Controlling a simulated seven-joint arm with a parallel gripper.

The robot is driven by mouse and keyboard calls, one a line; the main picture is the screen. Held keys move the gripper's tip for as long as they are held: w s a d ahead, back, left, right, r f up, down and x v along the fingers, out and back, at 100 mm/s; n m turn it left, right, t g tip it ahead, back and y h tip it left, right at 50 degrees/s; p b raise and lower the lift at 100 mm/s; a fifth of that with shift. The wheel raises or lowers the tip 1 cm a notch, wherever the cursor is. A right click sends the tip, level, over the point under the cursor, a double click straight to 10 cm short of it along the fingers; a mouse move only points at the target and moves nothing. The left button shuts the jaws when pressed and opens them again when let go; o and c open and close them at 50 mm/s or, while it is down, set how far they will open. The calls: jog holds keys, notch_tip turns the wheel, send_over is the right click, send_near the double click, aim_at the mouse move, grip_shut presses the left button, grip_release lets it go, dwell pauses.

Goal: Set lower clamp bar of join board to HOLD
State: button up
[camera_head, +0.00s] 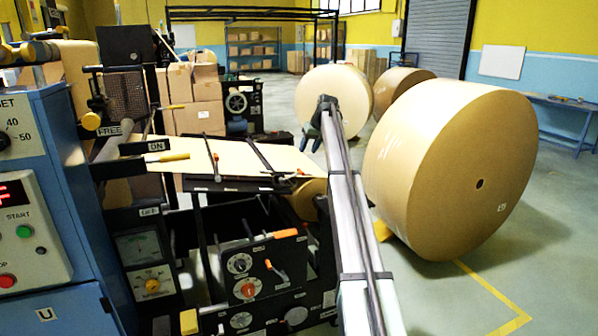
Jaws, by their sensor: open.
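The join board (232,158) appears to be the slanted tan, paper-covered surface left of centre. Two thin dark bars lie across it, one on the left (211,158) and one on the right (262,155). A dark strip (232,185) with small pale labels runs along its near edge, with dark fittings at the right end. I cannot tell which of these is the lower clamp bar. The labels are too small to read, so its setting cannot be told. No gripper fingers can be made out in this view.
A long grey-white arm (347,205) rises just right of the board. A blue control cabinet (60,150) stands at left. Below the board is a black panel (265,270) with dials and an orange-handled lever. A large kraft roll (450,165) stands at right, with open floor in front.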

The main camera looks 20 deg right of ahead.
aim_at(299, 170)
jog(key=x, duration=1.3)
jog(key=shift+f, duration=0.15)
grip_shut()
